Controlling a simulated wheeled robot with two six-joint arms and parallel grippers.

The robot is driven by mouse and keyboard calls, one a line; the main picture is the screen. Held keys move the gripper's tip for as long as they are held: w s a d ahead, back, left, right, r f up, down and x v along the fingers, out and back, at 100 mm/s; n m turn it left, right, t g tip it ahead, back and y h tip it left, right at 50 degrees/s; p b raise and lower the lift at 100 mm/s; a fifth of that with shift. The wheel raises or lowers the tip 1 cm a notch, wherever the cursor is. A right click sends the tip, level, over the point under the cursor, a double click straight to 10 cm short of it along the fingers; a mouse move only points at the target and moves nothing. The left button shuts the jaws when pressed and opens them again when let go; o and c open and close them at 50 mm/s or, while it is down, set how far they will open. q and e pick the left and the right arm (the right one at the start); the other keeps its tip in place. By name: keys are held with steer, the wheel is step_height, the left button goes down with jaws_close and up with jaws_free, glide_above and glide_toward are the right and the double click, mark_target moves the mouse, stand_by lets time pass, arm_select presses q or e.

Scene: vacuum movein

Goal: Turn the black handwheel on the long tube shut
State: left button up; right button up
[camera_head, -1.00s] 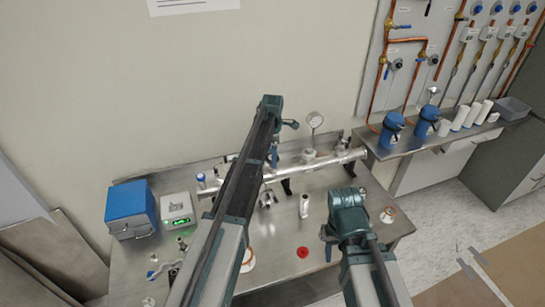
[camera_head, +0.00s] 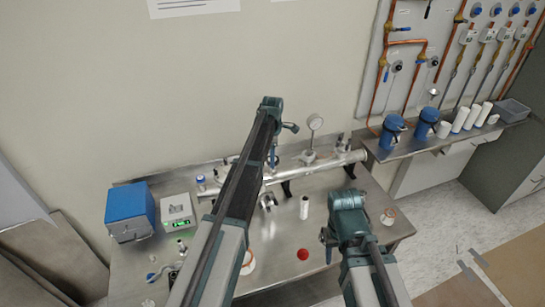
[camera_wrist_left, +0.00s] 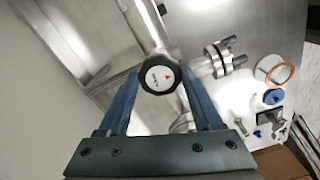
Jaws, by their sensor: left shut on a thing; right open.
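The black handwheel (camera_wrist_left: 160,84) shows in the left wrist view, with a white face and a small red mark. My left gripper (camera_wrist_left: 159,71) has one blue finger on each side of it and is shut on its rim. The long tube (camera_head: 320,164) lies level on supports above the bench, partly covered by that arm. My right gripper (camera_head: 327,240) is open and empty over the right part of the bench, apart from the tube.
A steel bench (camera_head: 285,270) carries a blue box (camera_head: 130,212), a grey unit with a green display (camera_head: 178,212), a white cylinder (camera_head: 304,207) and a red piece (camera_head: 303,254). A gauge (camera_head: 315,122) rises above the tube. A shelf with blue vessels (camera_head: 392,131) is at right.

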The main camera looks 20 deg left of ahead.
arm_select(q)
steer(key=m, duration=1.3)
steer(key=shift+m, duration=0.3)
steer(key=m, duration=1.2)
steer(key=shift+m, duration=0.3)
steer(key=m, duration=1.2)
steer(key=shift+m, duration=0.4)
steer(key=m, duration=1.3)
